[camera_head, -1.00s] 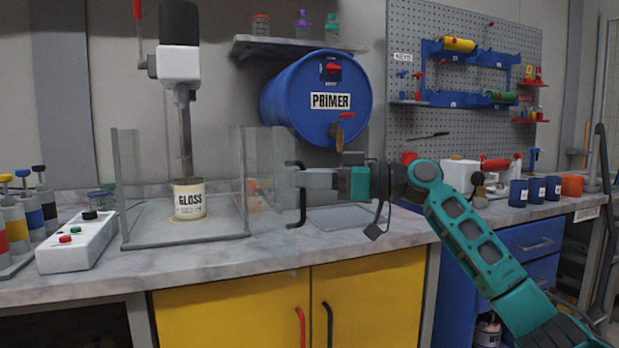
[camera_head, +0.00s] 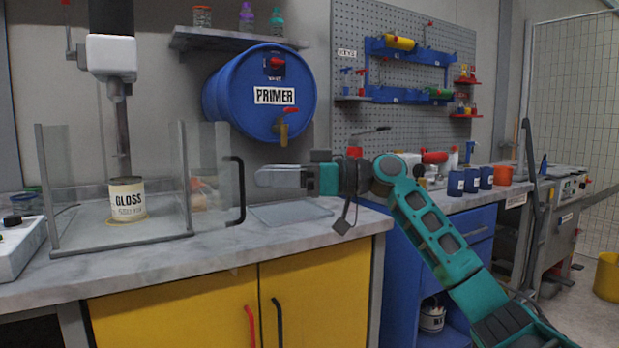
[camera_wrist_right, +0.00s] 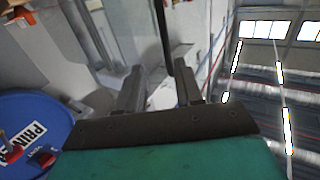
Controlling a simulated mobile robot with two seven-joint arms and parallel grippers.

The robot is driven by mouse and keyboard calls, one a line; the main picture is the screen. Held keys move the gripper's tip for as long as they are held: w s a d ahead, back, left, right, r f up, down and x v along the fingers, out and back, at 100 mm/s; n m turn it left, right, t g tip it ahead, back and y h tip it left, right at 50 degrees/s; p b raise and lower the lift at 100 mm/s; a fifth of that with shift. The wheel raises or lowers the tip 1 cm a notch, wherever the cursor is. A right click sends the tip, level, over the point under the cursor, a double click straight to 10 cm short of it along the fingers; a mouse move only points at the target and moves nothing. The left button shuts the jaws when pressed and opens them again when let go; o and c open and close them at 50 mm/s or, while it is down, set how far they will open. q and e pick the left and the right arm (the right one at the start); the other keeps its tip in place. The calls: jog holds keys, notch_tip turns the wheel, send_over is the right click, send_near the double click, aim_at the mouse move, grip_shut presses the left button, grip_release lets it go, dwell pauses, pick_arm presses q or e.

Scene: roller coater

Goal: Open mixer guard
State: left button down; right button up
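The mixer guard is a clear enclosure around the mixer (camera_head: 112,60). Its clear panel (camera_head: 207,170) with a black vertical handle (camera_head: 238,190) stands swung out at the right side, and the front above the grey rail looks open. A GLOSS can (camera_head: 127,200) stands inside under the mixer. My right gripper (camera_head: 258,177) is just right of the handle, apart from it. In the right wrist view its two fingers (camera_wrist_right: 158,88) are spread with nothing between them, and the dark handle (camera_wrist_right: 162,35) shows beyond them. My left gripper is out of view.
A blue PRIMER drum (camera_head: 260,95) with a tap hangs behind my right gripper. A white control box (camera_head: 15,248) is at the left. A flat plate (camera_head: 290,213) lies on the marble counter (camera_head: 215,255). Blue cups (camera_head: 471,180) stand farther right.

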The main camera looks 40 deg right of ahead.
jog(key=v, duration=0.8)
jog(key=shift+f, duration=0.1)
